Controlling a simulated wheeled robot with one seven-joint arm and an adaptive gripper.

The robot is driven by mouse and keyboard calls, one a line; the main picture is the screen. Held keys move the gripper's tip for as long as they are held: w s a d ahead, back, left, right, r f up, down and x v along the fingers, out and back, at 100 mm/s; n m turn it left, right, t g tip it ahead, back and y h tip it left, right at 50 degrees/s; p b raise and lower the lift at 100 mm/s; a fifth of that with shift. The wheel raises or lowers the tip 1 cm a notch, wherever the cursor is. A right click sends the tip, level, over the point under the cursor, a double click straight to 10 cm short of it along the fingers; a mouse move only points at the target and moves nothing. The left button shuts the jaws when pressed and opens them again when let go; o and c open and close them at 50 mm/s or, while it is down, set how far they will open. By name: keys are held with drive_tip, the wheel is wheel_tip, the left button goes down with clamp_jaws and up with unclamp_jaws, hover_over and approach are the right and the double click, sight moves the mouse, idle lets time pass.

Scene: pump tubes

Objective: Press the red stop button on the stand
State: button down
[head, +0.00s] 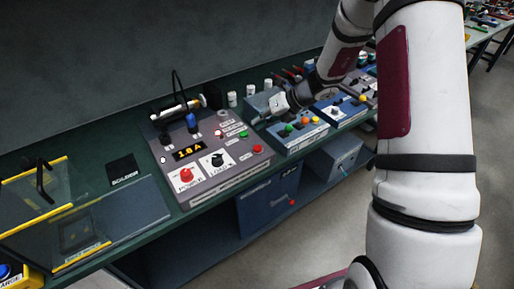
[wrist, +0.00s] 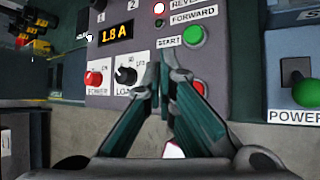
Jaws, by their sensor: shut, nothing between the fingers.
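The stand is a grey panel (head: 178,139) with a display, knobs and buttons, on the green bench. A red button (head: 257,149) sits at its right front corner, below the green START button (head: 244,134). In the wrist view the red button (wrist: 200,88) lies just right of my right finger, which partly covers it. Its label is hidden. The green START button (wrist: 193,36) is fully visible above. My gripper (wrist: 164,66) is shut and empty, its tips over the panel left of the red button. In the head view my gripper (head: 259,119) is at the panel's right edge.
A red knob (head: 186,175) and a black knob (head: 217,159) are on the panel's front left. A blue box (head: 297,138) with coloured buttons stands to the right.

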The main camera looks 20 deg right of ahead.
sight(259, 146)
drive_tip(key=shift+f+b, duration=1.5)
drive_tip(key=shift+f, duration=1.8)
drive_tip(key=shift+f, duration=0.15)
drive_tip(key=shift+f, duration=0.25)
drive_tip(key=shift+f+b, duration=0.55)
drive_tip(key=shift+f, duration=0.05)
drive_tip(key=shift+r, duration=0.1)
drive_tip(key=shift+r+p, duration=0.65)
drive_tip(key=shift+r, duration=0.3)
drive_tip(key=shift+r+p, duration=1.35)
drive_tip(key=shift+r, duration=1.15)
